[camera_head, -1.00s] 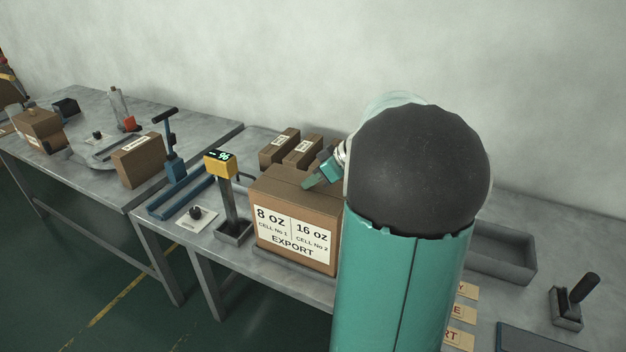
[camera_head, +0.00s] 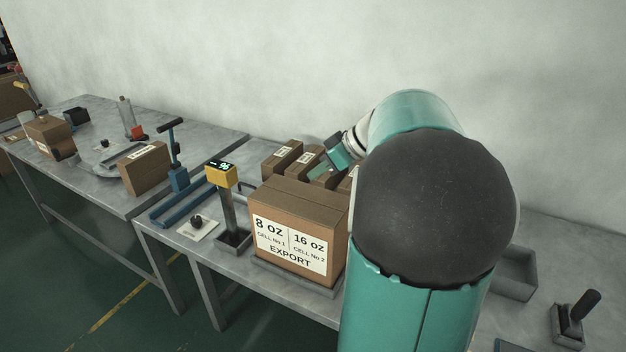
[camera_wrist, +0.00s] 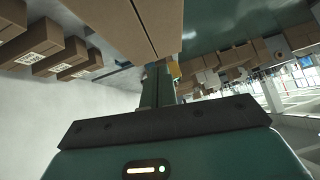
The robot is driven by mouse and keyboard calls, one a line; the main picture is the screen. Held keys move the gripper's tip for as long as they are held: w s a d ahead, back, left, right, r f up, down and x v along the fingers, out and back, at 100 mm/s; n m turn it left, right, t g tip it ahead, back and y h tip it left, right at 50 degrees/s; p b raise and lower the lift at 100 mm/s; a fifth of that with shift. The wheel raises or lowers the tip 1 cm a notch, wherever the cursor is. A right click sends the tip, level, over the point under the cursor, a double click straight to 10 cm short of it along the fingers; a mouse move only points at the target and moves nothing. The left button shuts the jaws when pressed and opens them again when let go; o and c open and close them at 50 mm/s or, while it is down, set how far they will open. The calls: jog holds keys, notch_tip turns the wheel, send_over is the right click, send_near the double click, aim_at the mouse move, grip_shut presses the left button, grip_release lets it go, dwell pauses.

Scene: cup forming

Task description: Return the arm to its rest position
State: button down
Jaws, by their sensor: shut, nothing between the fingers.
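My gripper (camera_head: 323,170) shows in the head view above and behind the right part of the large export carton, near the small boxes along the wall. Its fingers are shut with nothing between them. In the wrist view the closed fingers (camera_wrist: 158,88) point away from the camera, with the carton's brown surface (camera_wrist: 130,25) above them in the picture. My teal arm with its dark rounded joint covers the right middle of the head view and hides part of the table.
The export carton (camera_head: 290,262) stands on the near table. A yellow-headed scale display (camera_head: 221,175) and a blue press (camera_head: 179,178) stand to its left. Small boxes (camera_head: 282,157) line the wall. A grey tray (camera_head: 514,275) and a black-handled stamp (camera_head: 577,315) lie right.

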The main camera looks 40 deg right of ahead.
jog(key=v, duration=0.6)
jog(key=shift+a, duration=0.25)
jog(key=shift+s, duration=0.1)
jog(key=a+g, duration=0.2)
jog(key=a, duration=0.9)
jog(key=s+a+f+m+h, duration=0.1)
jog(key=s+a+f, duration=0.1)
jog(key=a, duration=0.5)
jog(key=s+a+f+m+h, duration=0.1)
jog(key=s+a+f, duration=0.2)
jog(key=a, duration=0.4)
jog(key=s+a+f+m+h, duration=0.1)
jog(key=s+a+f+h, duration=0.1)
jog(key=s+a, duration=0.3)
jog(key=shift+a+f+m, duration=0.3)
jog(key=shift+a, duration=0.75)
